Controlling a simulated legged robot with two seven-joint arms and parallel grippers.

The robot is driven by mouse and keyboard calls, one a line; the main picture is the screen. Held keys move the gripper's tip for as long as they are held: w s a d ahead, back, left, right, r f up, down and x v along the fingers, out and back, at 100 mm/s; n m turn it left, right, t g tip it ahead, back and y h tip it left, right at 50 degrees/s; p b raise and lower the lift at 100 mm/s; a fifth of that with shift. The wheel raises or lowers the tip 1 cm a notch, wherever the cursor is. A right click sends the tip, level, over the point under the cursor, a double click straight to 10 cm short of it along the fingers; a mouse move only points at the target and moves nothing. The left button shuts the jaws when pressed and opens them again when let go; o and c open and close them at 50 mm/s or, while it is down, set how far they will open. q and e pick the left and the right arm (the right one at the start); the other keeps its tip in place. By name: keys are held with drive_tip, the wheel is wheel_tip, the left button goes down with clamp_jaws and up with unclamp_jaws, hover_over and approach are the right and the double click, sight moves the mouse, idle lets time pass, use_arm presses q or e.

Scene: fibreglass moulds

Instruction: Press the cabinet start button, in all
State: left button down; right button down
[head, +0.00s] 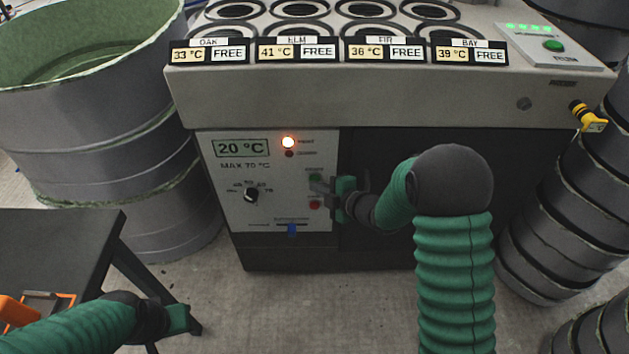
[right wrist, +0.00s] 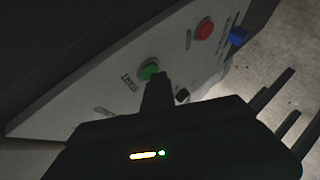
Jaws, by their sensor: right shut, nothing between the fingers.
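The cabinet (head: 290,255) stands ahead with a white control panel (head: 232,180) on its left front. The green start button (head: 315,177) is on the panel's right side, above a red button (head: 314,204). In the right wrist view the green button (right wrist: 148,70) and red button (right wrist: 204,29) both show. My right gripper (head: 322,187) is shut and empty, its fingertips at the green button's edge; I cannot tell whether they touch it. My left gripper (head: 183,319) is low at the left, away from the cabinet; its jaws are unclear.
The panel has a 20 °C display (head: 241,148), a lit orange lamp (head: 288,142), a black dial (head: 251,195) and a blue slider (head: 292,229). A large drum (head: 90,120) stands left, a dark table (head: 55,240) lower left, stacked dark drums (head: 555,220) right.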

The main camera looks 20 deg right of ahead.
drive_tip(key=shift+s+a, duration=0.2)
drive_tip(key=shift+s, duration=0.55)
drive_tip(key=s, duration=0.2)
drive_tip(key=s+a+b, duration=0.1)
drive_tip(key=s, duration=0.2)
drive_tip(key=shift+a, duration=0.2)
drive_tip(key=shift+w, duration=0.1)
idle(0.4)
